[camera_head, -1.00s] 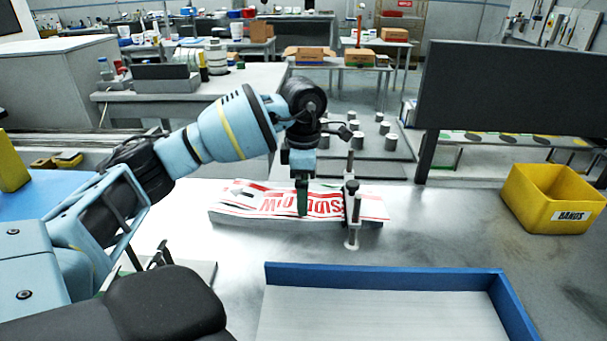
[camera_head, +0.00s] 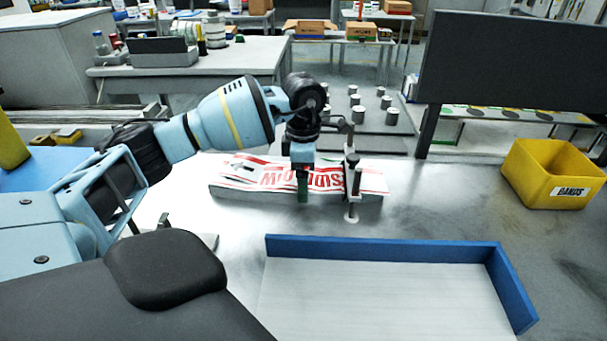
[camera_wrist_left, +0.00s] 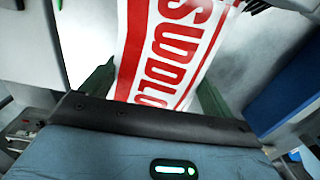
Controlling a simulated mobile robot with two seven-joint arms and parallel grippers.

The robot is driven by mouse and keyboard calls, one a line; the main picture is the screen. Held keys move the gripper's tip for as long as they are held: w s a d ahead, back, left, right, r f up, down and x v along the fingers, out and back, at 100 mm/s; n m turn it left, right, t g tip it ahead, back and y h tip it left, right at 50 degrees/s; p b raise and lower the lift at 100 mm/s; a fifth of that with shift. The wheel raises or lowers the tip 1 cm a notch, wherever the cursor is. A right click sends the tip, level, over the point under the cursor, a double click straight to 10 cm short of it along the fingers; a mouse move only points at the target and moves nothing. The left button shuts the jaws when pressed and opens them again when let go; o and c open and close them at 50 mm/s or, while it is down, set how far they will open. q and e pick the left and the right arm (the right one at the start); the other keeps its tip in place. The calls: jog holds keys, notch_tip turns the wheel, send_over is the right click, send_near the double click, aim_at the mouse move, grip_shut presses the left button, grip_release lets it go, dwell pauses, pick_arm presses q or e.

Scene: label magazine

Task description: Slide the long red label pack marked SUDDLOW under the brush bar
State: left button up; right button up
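My left gripper (camera_head: 303,188) points down at the pack's middle, left of the bar, with a green finger low at the near edge. In the left wrist view the pack (camera_wrist_left: 172,50) runs between the two green fingers, one by each long edge. The fingers look apart; firm contact is not clear. My right gripper is not in view.
A blue-edged tray (camera_head: 380,249) lies in front of the pack. A yellow bin marked BANDS (camera_head: 553,173) stands at the right. A dark panel (camera_head: 515,60) rises behind it. The table between pack and bin is clear.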

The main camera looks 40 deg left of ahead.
aim_at(292, 180)
pick_arm(q)
jog(key=shift+r, duration=0.1)
jog(key=c, duration=0.5)
jog(key=shift+a, duration=0.15)
jog(key=shift+s+a, duration=0.8)
jog(key=shift+a, duration=0.05)
jog(key=o, duration=1.3)
jog(key=shift+o, duration=0.2)
jog(key=shift+r, duration=3.9)
